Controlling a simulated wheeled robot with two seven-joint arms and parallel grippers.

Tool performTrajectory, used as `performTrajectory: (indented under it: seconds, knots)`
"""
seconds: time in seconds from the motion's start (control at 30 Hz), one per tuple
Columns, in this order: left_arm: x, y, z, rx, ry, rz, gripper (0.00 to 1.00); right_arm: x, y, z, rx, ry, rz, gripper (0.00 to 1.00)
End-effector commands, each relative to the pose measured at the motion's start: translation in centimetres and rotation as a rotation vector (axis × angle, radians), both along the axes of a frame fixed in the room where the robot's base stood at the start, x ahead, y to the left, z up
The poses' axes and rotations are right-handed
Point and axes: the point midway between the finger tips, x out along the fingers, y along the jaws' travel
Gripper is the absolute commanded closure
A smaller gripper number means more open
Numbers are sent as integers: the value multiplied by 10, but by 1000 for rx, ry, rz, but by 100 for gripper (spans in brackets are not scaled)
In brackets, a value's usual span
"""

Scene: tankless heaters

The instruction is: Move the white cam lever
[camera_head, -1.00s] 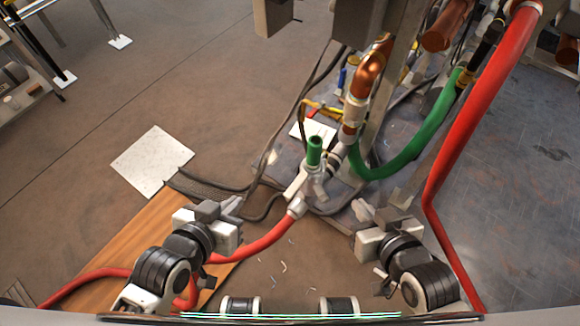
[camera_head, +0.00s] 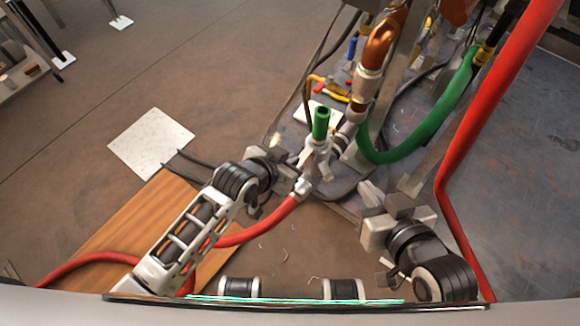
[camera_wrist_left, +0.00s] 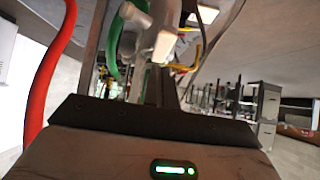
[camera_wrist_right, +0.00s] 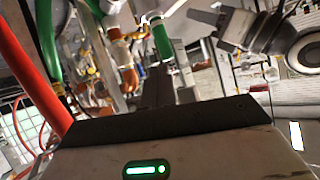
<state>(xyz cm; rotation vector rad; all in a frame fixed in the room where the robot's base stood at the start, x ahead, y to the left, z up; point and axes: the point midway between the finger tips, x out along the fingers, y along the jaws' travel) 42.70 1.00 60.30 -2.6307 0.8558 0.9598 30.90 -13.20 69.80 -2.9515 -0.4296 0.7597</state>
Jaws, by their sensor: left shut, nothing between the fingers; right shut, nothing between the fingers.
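A grey-white valve fitting (camera_head: 318,162) with a green upright cap (camera_head: 320,122) stands at the middle of the head view, on the end of a red hose. White lever arms stick out from it, but I cannot clearly tell which is the white cam lever. In the left wrist view a white blocky lever end (camera_wrist_left: 163,45) shows just beyond the fingers. My left gripper (camera_head: 288,153) is shut and empty, close at the fitting's left side; contact cannot be told. My right gripper (camera_head: 368,190) is shut and empty, below and right of the fitting. The right wrist view shows the green cap (camera_wrist_right: 162,40).
A green hose (camera_head: 428,133) and a thick red hose (camera_head: 480,125) run along the right. A copper pipe (camera_head: 380,45) rises behind the fitting. A wooden board (camera_head: 125,225) and a white plate (camera_head: 150,140) lie on the open floor at left.

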Motion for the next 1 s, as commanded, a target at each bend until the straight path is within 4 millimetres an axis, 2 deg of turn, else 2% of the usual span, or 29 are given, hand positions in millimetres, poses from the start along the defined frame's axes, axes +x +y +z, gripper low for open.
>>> performTrajectory:
  seconds: [0.03,0.2,0.67,0.77,1.0]
  knots:
    - [0,0,-10,0,1,1,100,0,0,-3,-1,-4,2,100]
    - [1,-1,-21,-2,0,1,100,-3,0,-6,-5,0,7,100]
    - [2,-1,-23,-4,-4,1,100,-6,0,-7,-8,4,12,100]
    - [4,-2,-26,-9,-13,-3,100,-6,1,-13,-7,7,13,100]
    - [11,-5,-29,-34,-47,-15,100,-4,7,-40,-1,54,31,100]
